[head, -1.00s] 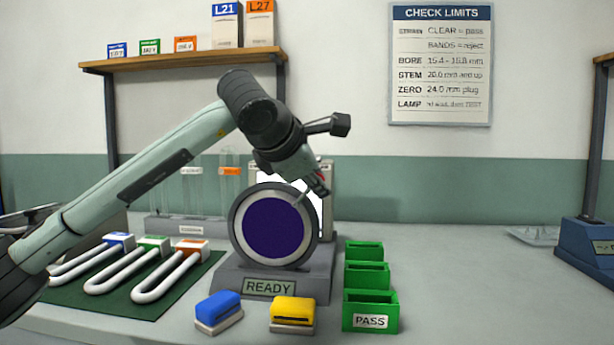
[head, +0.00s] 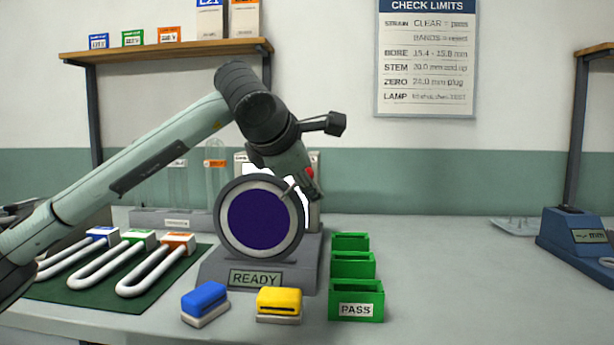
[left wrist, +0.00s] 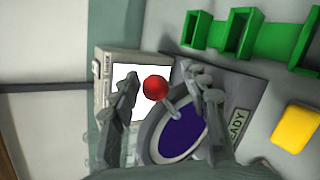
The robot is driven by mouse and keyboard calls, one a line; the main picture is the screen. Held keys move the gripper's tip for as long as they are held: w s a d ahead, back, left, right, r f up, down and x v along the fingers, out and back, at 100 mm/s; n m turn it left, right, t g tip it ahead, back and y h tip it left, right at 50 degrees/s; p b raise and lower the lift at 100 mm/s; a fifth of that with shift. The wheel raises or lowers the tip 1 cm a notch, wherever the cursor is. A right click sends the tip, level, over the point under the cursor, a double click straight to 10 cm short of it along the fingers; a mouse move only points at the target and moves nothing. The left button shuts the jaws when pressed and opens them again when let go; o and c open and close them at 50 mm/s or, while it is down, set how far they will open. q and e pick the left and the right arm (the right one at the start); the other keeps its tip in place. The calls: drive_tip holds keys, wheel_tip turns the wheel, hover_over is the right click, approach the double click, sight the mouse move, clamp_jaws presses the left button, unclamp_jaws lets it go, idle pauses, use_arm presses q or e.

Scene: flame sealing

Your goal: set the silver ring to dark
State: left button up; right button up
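The silver ring (head: 224,244) surrounds a dark purple disc (head: 258,218) on a grey stand labelled READY (head: 254,278). The ring also shows in the left wrist view (left wrist: 150,148). A thin lever sticks out from its upper right and ends in a red ball (left wrist: 155,88). My left gripper (head: 310,186) is at the ring's upper right. In the left wrist view its two fingers (left wrist: 167,92) are spread apart, with the red ball between them and a gap on both sides. The lower arm covers part of the lever in the head view. My right gripper is not in view.
A blue block (head: 205,303) and a yellow block (head: 279,305) lie in front of the stand. Green bins, the front one labelled PASS (head: 356,302), stand to its right. White U-shaped tubes (head: 155,268) lie on a green mat at left. The table further right is mostly clear.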

use_arm(q)
drive_tip(key=shift+s+a+r, duration=0.1)
drive_tip(key=shift+s+r, duration=0.05)
drive_tip(key=shift+r, duration=0.1)
drive_tip(key=v, duration=1.1)
drive_tip(key=shift+s, duration=0.25)
